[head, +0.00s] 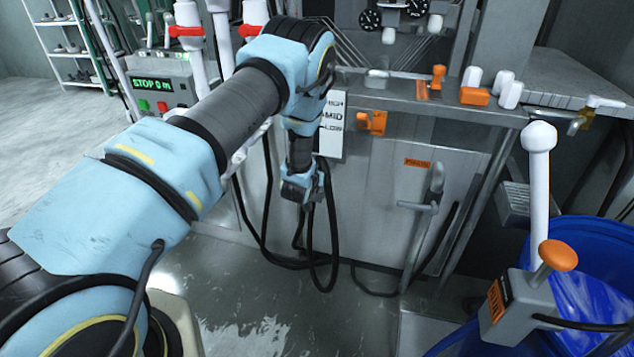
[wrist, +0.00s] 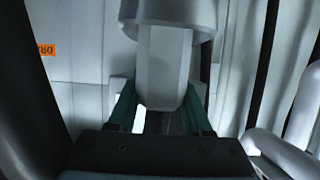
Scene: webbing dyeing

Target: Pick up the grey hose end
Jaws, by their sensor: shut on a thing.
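In the wrist view, the grey hose end (wrist: 165,65) is a pale faceted fitting with a wider round collar above it. The two dark teal fingers of my gripper (wrist: 163,112) are closed against its left and right sides. In the head view, my gripper (head: 302,190) points down in front of the machine's lower panel, beside hanging black hose loops. There the hose end cannot be made out behind my wrist.
The machine's grey panel (head: 385,205) stands close behind my gripper. Black hose loops (head: 333,250) hang near it. A grey lever (head: 430,195) juts out to the right. A blue barrel (head: 590,290) and an orange-knobbed box (head: 520,310) stand at right. The wet floor in front is clear.

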